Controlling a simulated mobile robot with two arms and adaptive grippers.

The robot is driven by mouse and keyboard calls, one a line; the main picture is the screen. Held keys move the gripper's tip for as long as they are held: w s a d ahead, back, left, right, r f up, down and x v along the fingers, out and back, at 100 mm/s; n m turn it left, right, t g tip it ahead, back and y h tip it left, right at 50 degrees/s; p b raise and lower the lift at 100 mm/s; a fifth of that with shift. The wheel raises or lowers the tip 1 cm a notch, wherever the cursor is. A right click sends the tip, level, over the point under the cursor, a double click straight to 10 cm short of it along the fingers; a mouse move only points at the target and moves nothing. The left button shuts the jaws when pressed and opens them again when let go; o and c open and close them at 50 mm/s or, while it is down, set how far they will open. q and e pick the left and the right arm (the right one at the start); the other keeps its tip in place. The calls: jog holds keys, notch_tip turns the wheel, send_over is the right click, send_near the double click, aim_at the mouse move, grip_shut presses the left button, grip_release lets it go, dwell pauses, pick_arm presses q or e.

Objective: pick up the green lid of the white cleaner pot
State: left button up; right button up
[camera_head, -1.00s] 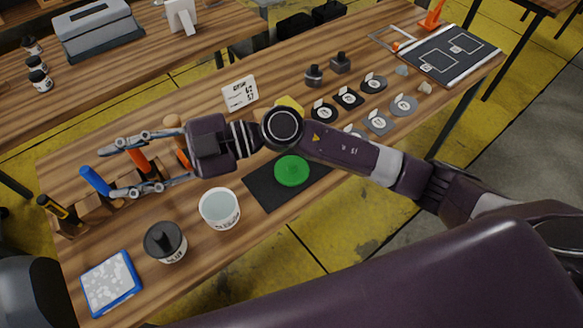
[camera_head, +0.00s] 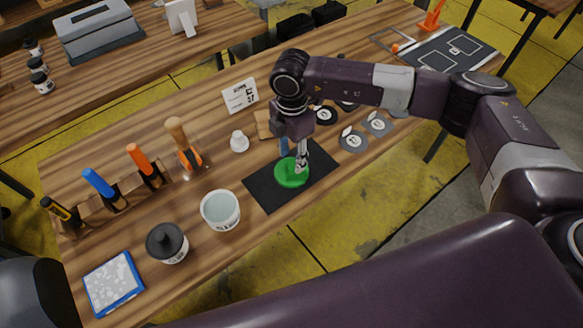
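The green lid (camera_head: 287,178) lies flat on a black mat (camera_head: 265,195) near the middle of the table. The white cleaner pot (camera_head: 221,213) stands uncovered to the left of the mat, its pale inside showing. My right gripper (camera_head: 298,168) points down over the lid, with its fingertips at the lid's top. The fingers overlap in this view, so their gap and any grip on the lid are unclear. My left gripper is not in view.
A pot with a black lid (camera_head: 167,244) and a blue-framed tray (camera_head: 113,283) stand at the front left. Tools with coloured handles (camera_head: 98,182) stand in a wooden rack behind. A small white object (camera_head: 239,141) and a white sign (camera_head: 240,95) are left of my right gripper.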

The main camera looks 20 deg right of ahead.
aim_at(292, 166)
notch_tip(292, 166, down, 4)
jog(key=shift+f+p, duration=0.1)
jog(key=shift+p, duration=0.45)
jog(key=c, duration=1)
